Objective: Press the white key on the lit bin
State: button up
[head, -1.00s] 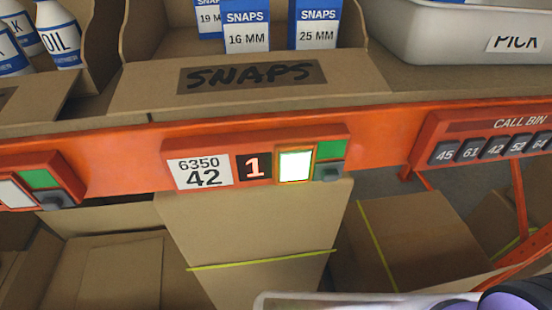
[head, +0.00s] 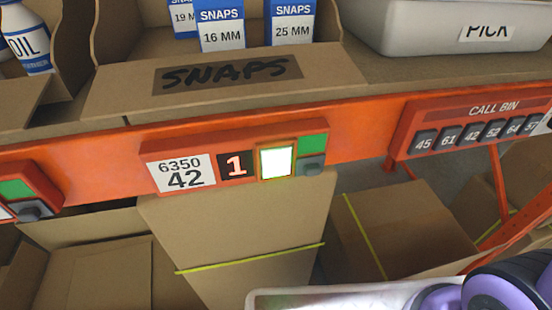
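The lit white key (head: 276,162) glows on the orange module of the SNAPS bin (head: 110,98). The module carries a label (head: 181,174) reading 6350 42 and a dark display (head: 236,166) showing a red-white 1. A green key (head: 313,144) and a small grey key (head: 312,165) sit right of the white key. The bin above holds blue and white boxes marked 16 MM (head: 221,30) and 25 MM (head: 292,25). My gripper is not recognisable in view; only purple and dark parts of my arm show at the lower right, apart from the key.
An orange shelf beam (head: 365,142) runs across the view. A CALL BIN panel (head: 480,125) with several numbered keys is at the right, below a white PICK tray (head: 430,30). Another module (head: 25,190) is at the left edge. Cardboard boxes (head: 395,225) stand below the beam.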

grip_shut()
dwell(1.3)
